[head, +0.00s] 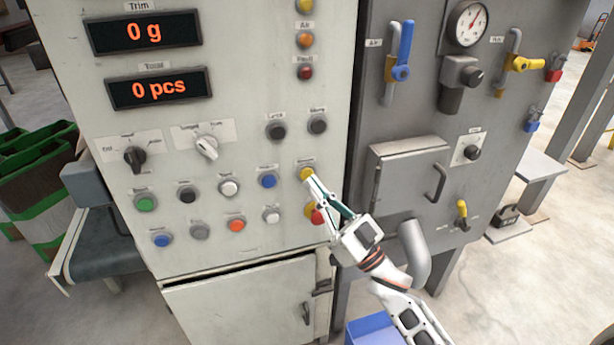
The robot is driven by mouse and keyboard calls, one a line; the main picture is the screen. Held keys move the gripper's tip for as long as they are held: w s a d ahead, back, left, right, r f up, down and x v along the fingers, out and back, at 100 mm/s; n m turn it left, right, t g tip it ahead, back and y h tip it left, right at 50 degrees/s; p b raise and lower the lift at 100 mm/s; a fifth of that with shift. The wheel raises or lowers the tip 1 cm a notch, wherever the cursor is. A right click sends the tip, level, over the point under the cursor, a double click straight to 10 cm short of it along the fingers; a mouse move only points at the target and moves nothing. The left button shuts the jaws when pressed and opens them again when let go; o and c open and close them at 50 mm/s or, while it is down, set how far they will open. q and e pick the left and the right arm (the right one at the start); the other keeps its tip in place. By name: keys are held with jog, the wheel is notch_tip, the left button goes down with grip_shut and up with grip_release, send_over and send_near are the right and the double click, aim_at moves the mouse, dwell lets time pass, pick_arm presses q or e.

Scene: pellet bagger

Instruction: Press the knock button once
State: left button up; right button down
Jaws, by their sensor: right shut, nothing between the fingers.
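The light grey control panel (256,225) carries rows of small round buttons with labels too small to read, so I cannot tell by label which is the knock button. A yellow button (306,173) sits at the right end of the upper row. My right gripper (311,181) is shut and empty, its fingertips at the lower edge of this yellow button; I cannot tell whether they touch it. A red button on a yellow base (316,214) is partly hidden behind the gripper. My left gripper is out of view.
Beside the yellow button is a blue button (267,181); a white one (272,215) is lower left. Two selector knobs (135,157) and two displays (146,32) are on the panel. A grey cabinet (410,140) with valves stands right. A blue bin (374,330) is below.

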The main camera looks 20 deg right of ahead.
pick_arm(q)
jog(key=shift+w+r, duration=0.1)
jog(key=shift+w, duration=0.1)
pick_arm(e)
jog(key=shift+w, duration=0.1)
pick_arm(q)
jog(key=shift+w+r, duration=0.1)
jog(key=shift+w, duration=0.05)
pick_arm(e)
jog(key=shift+w, duration=0.35)
